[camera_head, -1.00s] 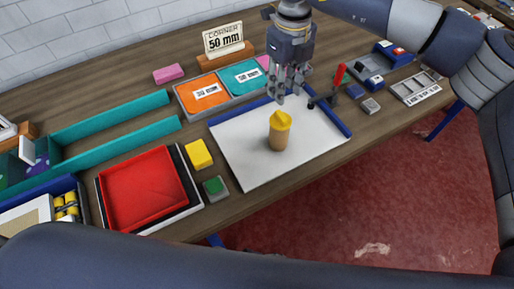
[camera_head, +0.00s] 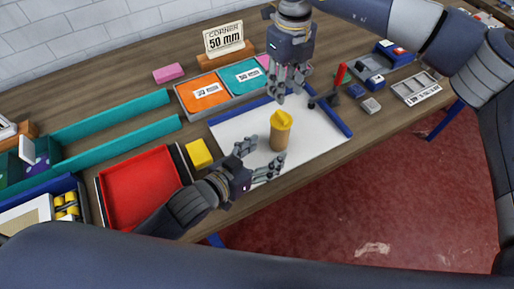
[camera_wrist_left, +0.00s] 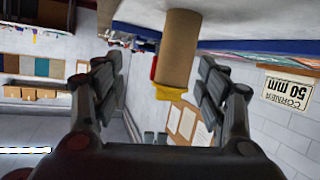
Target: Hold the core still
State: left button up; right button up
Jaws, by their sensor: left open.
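The core, a tan cylinder with a yellow top (camera_head: 279,134), stands upright on the white sheet (camera_head: 235,148). My left gripper (camera_head: 266,154) is open and low at the front-left of the core, fingers pointing toward it. In the left wrist view the tan core (camera_wrist_left: 178,48) appears upside down between the two spread fingers (camera_wrist_left: 163,82), with space on both sides; no contact shows. My right gripper (camera_head: 287,92) hangs fingers down behind the core, near the sheet's back edge. Its fingertips look apart and nothing shows between them.
A red tray (camera_head: 138,188) and a yellow block (camera_head: 198,153) lie left of the sheet. Orange (camera_head: 204,92) and teal (camera_head: 243,76) panels lie behind it. A red-handled tool (camera_head: 340,75) stands at the right. The table's front edge is close to my left arm.

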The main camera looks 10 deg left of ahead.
aim_at(274, 137)
pick_arm(q)
jog(key=shift+w+a+f+m+y, duration=0.2)
jog(key=shift+w+a+m+y, duration=0.15)
jog(key=shift+w+a, duration=0.45)
jog(key=shift+w+d+f, duration=0.15)
jog(key=shift+w, duration=0.15)
jog(key=x, duration=0.9)
jog(key=shift+w+d+f, duration=0.1)
jog(key=shift+w+d, duration=0.05)
jog(key=shift+w, duration=0.15)
jog(key=c, duration=1.4)
pick_arm(e)
jog(key=shift+o, duration=0.4)
jog(key=shift+r+m, duration=0.8)
jog(key=shift+r, duration=0.45)
notch_tip(274, 137, down, 12)
jog(key=shift+r, duration=0.1)
